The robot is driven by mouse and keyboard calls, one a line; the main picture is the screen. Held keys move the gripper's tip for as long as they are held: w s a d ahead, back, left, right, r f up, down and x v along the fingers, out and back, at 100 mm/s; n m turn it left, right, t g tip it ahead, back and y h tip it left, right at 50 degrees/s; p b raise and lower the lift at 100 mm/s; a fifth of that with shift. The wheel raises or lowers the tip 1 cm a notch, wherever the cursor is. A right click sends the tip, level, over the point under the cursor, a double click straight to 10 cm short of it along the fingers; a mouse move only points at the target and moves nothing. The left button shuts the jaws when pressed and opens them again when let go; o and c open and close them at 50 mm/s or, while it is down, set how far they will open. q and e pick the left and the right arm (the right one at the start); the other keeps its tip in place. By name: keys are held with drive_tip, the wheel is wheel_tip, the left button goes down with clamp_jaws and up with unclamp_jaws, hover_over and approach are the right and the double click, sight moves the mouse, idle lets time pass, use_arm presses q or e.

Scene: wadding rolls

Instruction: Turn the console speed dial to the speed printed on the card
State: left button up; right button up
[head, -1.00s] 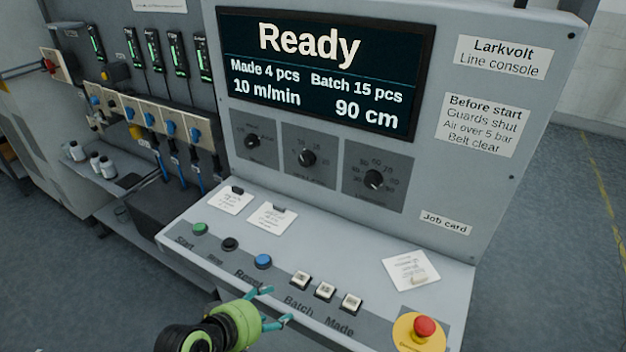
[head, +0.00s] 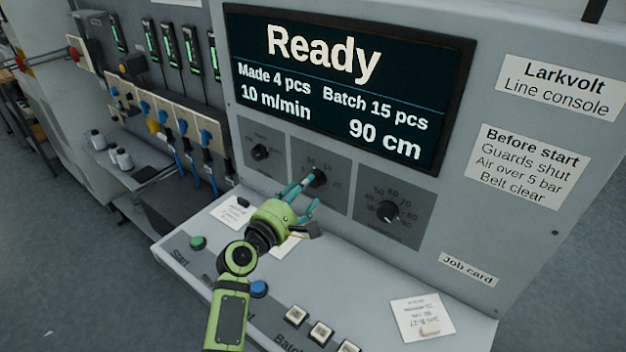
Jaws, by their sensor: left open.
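The console has three black dials in a row under the screen. The middle dial (head: 318,178), with numbers such as 10 and 15 around it, is the likely speed dial. My left gripper (head: 308,193) is open, with its teal fingers at the middle dial; I cannot tell whether they touch it. The screen (head: 345,85) reads Ready, 10 m/min, 90 cm, Made 4 pcs, Batch 15 pcs. A white card (head: 421,312) lies on the desk at the right below the Job card label (head: 468,269); its small print is not readable. My right gripper is not in view.
The left dial (head: 260,152) and right dial (head: 388,211) flank the middle one. Below are a green button (head: 197,243), a blue button (head: 259,288) and white keys (head: 296,315). Another card (head: 232,216) lies at the desk's left, and one is partly behind my gripper.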

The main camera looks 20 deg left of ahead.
sight(314, 184)
use_arm(q)
drive_tip(key=x, duration=0.3)
drive_tip(key=shift+w+d+f, duration=0.1)
drive_tip(key=shift+w, duration=0.2)
drive_tip(key=shift+w+d+f, duration=0.1)
drive_tip(key=shift+w, duration=0.15)
drive_tip(key=shift+s, duration=0.1)
drive_tip(key=c, duration=1.1)
drive_tip(key=shift+c, duration=0.2)
drive_tip(key=shift+m, duration=0.5)
drive_tip(key=m+b, duration=0.3)
drive_tip(key=m, duration=0.2)
drive_tip(key=shift+f+m+h+b, duration=0.1)
drive_tip(key=shift+m+h+b, duration=0.2)
drive_tip(key=shift+m+b, duration=0.1)
drive_tip(key=m+b, duration=0.2)
drive_tip(key=m, duration=0.3)
drive_tip(key=shift+h, duration=0.3)
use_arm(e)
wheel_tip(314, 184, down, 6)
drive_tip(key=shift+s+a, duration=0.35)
use_arm(q)
drive_tip(key=shift+f+m+b, duration=0.1)
drive_tip(key=shift+m+b, duration=0.2)
drive_tip(key=shift+m, duration=0.1)
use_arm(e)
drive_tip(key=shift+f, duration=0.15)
